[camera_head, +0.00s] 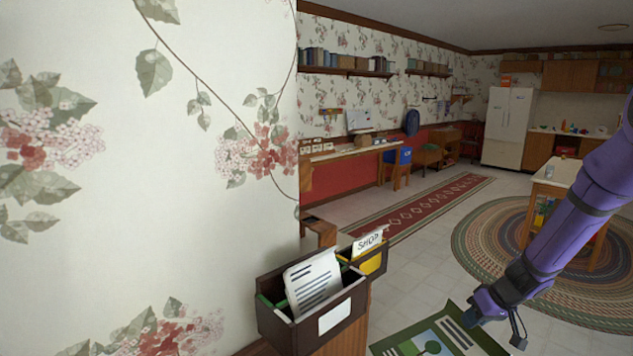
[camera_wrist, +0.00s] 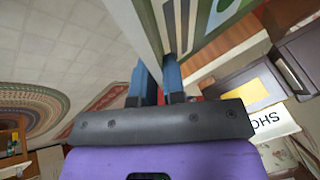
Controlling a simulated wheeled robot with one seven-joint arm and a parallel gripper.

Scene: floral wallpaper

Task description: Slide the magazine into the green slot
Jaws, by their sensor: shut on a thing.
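The magazine, with a green cover, a tree picture and a dark text block, shows at the bottom of the head view (camera_head: 412,347). My gripper (camera_head: 476,316) is shut on its edge. In the wrist view the magazine (camera_wrist: 208,18) extends up from between the blue fingers (camera_wrist: 160,75). A dark brown wall box (camera_head: 300,336) stands left of the magazine, apart from it. The green slot (camera_head: 275,300) shows as green edging inside that box; white papers with printed lines (camera_head: 313,280) stand in the box and hide part of it.
The flowered wall (camera_head: 150,200) is close on the left. A table (camera_head: 556,174) stands at right.

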